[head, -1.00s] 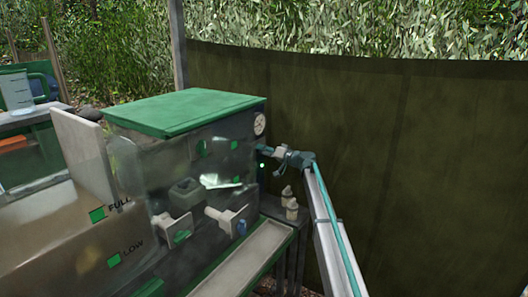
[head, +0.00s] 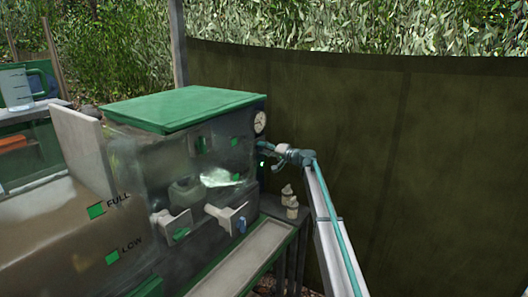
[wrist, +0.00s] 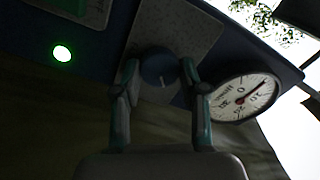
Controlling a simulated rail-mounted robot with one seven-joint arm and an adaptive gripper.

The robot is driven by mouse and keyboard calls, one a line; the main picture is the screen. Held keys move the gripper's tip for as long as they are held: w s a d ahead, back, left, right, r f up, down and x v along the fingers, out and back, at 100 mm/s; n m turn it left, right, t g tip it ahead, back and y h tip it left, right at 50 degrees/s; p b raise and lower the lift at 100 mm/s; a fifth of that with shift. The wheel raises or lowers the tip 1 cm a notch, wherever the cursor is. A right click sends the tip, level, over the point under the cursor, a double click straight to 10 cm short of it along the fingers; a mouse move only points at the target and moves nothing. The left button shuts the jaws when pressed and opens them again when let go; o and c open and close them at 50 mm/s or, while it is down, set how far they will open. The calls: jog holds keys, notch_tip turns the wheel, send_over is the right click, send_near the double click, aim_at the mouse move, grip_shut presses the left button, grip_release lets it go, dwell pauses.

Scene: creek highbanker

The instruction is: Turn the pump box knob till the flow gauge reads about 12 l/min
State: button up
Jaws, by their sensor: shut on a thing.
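In the wrist view the round dark blue knob (wrist: 158,69) with a pale pointer mark sits on a grey plate. My gripper (wrist: 160,76) is shut on it, one finger on each side. The round white flow gauge (wrist: 246,98) is right of the knob; its needle slants to the upper right from a red hub. The dial figures look turned and are too small to read surely. In the head view the gauge (head: 260,122) is on the right face of the green-lidded box (head: 185,109). My gripper (head: 268,148) reaches that face just below it; the knob is hidden there.
A green light (wrist: 62,53) glows left of the knob. Pale fittings (head: 290,203) stand below my arm. Pale taps (head: 224,215) stick out of the box front above a long trough (head: 258,250). A dark green screen (head: 420,160) stands behind.

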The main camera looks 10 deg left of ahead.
jog(key=shift+m, duration=3.4)
jog(key=o, duration=1.1)
jog(key=shift+o, duration=0.2)
jog(key=shift+d, duration=0.1)
jog(key=v, duration=1.2)
jog(key=shift+s, duration=0.15)
